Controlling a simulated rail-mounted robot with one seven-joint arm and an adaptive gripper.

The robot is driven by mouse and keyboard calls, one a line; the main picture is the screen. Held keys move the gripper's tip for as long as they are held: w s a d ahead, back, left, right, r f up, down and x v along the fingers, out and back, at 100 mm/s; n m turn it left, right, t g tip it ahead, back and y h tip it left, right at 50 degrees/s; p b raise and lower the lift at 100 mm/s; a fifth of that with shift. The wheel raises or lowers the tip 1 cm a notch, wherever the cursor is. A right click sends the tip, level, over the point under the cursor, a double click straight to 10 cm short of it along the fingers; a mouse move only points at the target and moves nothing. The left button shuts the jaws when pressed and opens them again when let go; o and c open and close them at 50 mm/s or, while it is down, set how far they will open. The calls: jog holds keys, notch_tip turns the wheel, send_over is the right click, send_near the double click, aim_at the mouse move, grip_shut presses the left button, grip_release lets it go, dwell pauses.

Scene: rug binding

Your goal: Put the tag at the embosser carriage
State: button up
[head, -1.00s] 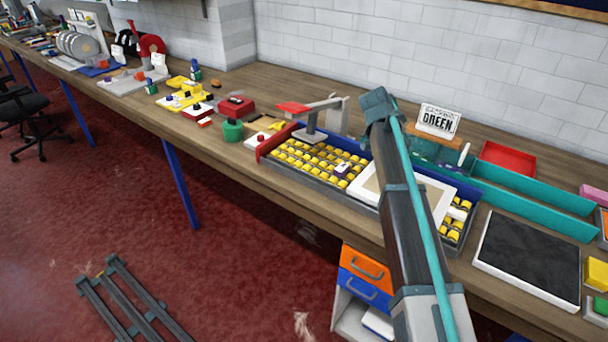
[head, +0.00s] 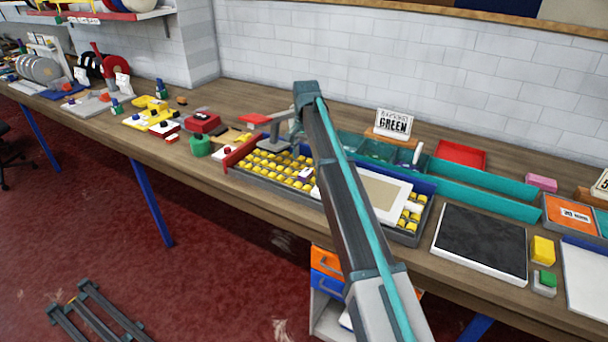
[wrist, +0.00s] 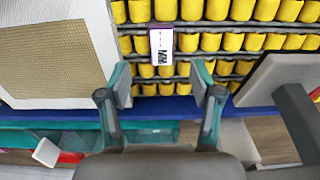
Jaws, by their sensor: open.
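The tag, a small white plate with dark print and a purple edge (wrist: 162,46), lies over the yellow keys; it also shows in the head view (head: 305,174). My gripper (wrist: 160,88) is open and empty, its fingertips apart over the back rows of keys. The tag is just beyond the fingertips in the wrist view, roughly in line with the gap. The embosser (head: 268,181) is a long tray of yellow keys with a red-handled lever (head: 256,119) at its left. I cannot tell which part is the carriage. My arm hides my gripper in the head view.
A white-framed tan panel (head: 378,193) lies over the keys right of the tag. In the wrist view a grey plate on an arm (wrist: 275,85) stands close to the right finger. Teal bins (head: 480,188) and a black pad (head: 481,242) lie further right.

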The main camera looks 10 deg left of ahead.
aim_at(305, 173)
jog(key=shift+s+a+f+p, duration=0.1)
jog(key=shift+f+p, duration=0.45)
jog(key=shift+f, duration=1.1)
jog(key=shift+a+f+p, duration=0.1)
jog(key=shift+f+p, duration=0.4)
jog(key=shift+f, duration=1.15)
jog(key=c, duration=1.1)
jog(key=shift+r, duration=0.2)
